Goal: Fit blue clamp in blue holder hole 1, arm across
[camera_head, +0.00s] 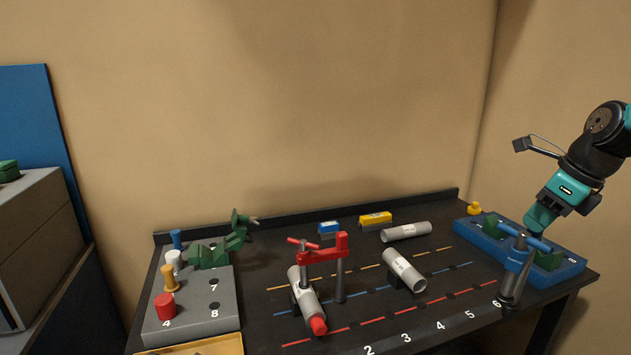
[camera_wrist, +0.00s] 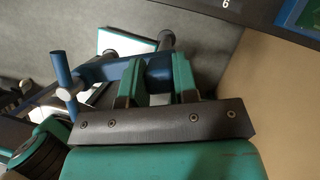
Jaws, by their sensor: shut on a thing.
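The blue clamp (camera_head: 519,257) is held by my gripper (camera_head: 531,232) at the right of the head view. Its grey post (camera_head: 511,288) points down, and its blue cross handle (camera_head: 525,237) is at the top. In the wrist view the clamp (camera_wrist: 118,72) sits between the teal fingers of my gripper (camera_wrist: 160,85), with its arm reaching left. The blue holder (camera_head: 571,273) lies at the table's right end, behind the clamp in the head view, which hides part of it. A corner of the holder (camera_wrist: 305,20) shows in the wrist view. I cannot make out hole 1.
Green pieces (camera_head: 548,260) and a yellow piece (camera_head: 474,209) are at the blue holder. A red clamp (camera_head: 323,254) stands at a grey tube (camera_head: 307,303). Other tubes (camera_head: 404,270) lie mid-table. A grey holder (camera_head: 212,326) with pegs is at the left.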

